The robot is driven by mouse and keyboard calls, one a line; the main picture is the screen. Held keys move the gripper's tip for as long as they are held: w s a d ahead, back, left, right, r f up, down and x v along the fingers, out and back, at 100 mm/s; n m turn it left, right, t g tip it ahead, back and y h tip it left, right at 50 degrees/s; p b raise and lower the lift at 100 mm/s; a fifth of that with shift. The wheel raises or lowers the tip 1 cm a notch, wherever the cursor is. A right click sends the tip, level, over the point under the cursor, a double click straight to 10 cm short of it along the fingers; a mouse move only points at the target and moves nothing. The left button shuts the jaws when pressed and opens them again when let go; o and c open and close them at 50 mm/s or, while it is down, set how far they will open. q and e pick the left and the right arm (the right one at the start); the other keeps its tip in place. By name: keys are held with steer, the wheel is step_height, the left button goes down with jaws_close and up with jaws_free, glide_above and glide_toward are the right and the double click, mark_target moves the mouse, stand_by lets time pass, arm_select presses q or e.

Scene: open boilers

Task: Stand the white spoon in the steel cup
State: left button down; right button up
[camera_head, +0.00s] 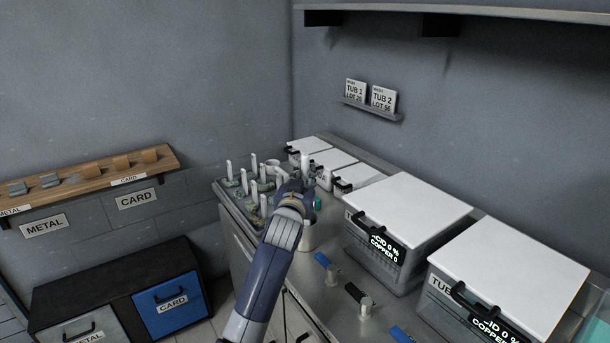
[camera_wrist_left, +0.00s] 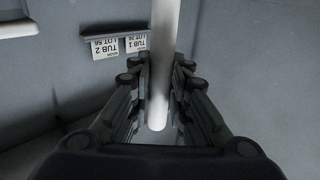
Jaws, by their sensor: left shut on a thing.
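My left gripper (camera_head: 309,182) is above the counter and shut on the white spoon (camera_head: 305,163), whose upper part sticks up above the fingers. In the left wrist view the spoon (camera_wrist_left: 161,60) is a smooth white rod between the two dark fingers (camera_wrist_left: 159,95), with one rounded end near the palm. A pale grey cylinder (camera_head: 308,237), which looks like the steel cup, stands on the counter just below the gripper and is partly covered by my wrist. Its opening is hidden, so I cannot tell whether the spoon's lower end is inside. My right gripper is out of view.
A rack (camera_head: 240,205) with several upright white pieces stands left of my wrist. White-lidded boxes (camera_head: 335,160) are behind. Two large lidded tubs (camera_head: 415,210) stand to the right. Blue and black handled items (camera_head: 365,308) lie in front of them. A wooden shelf (camera_head: 90,180) is at far left.

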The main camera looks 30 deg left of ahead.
arm_select(q)
steer(key=c, duration=1.4)
jaws_free()
steer(key=shift+f, duration=0.15)
steer(key=shift+c, duration=0.2)
steer(key=v, duration=1.2)
